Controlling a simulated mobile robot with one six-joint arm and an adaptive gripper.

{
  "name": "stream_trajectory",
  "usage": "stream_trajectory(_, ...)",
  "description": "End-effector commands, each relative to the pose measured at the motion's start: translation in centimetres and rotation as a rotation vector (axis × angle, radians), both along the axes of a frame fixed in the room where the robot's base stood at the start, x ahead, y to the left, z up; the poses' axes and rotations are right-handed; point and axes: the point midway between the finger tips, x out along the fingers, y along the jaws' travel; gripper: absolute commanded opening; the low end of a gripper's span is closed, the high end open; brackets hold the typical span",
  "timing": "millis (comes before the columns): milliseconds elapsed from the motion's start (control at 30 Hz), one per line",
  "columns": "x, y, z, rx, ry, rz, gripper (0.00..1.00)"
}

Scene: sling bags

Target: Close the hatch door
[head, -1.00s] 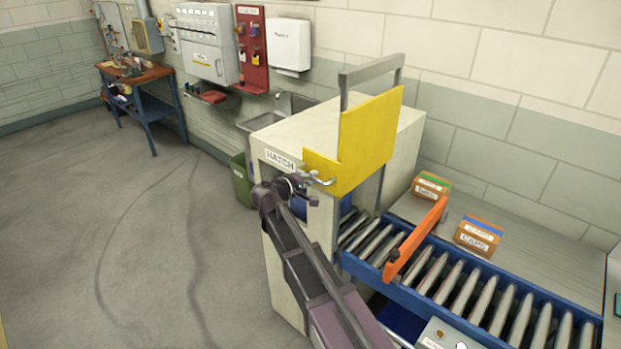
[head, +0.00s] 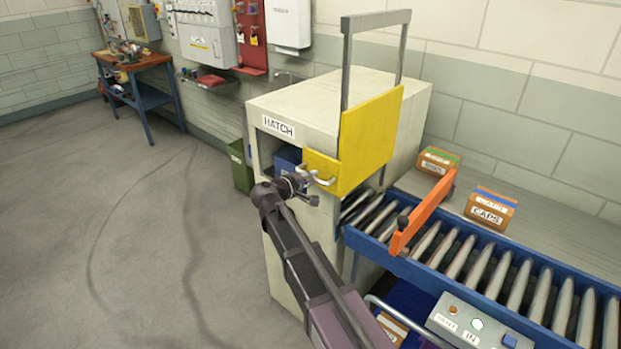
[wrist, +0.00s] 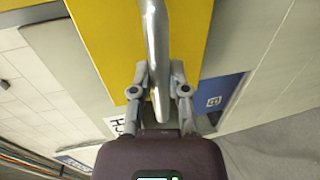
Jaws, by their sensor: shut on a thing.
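The hatch door is a yellow panel (head: 370,140) in a grey upright frame (head: 376,18) on top of the cream hatch housing (head: 345,88). It stands partway down, its lower edge above the rollers, with a gap beneath. A silver handle (head: 320,181) is on its lower left part. My gripper (head: 301,184) is shut on this handle. In the wrist view, my gripper's fingers (wrist: 159,82) sit on both sides of the handle bar (wrist: 155,40), with the yellow panel behind. The exact finger contact is too small to tell in the head view.
A blue-sided roller conveyor (head: 480,265) runs right from the hatch, with an orange bar (head: 424,214) across it. Two boxes (head: 491,208) (head: 438,161) lie behind it. A control box (head: 472,320) is in front. The floor at left (head: 120,240) is clear.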

Motion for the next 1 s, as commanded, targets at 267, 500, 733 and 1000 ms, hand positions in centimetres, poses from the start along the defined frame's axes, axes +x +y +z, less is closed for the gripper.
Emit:
stream_trajectory(267, 0.0, -0.1, -4.8, 0.0, 0.001, -0.003, 0.0)
stream_trajectory(500, 0.0, -0.1, -8.2, 0.0, 0.001, -0.003, 0.0)
stream_trajectory(733, 0.0, -0.1, -11.3, 0.0, 0.001, -0.003, 0.0)
stream_trajectory(1000, 0.0, -0.1, -13.5, 0.0, 0.001, -0.004, 0.0)
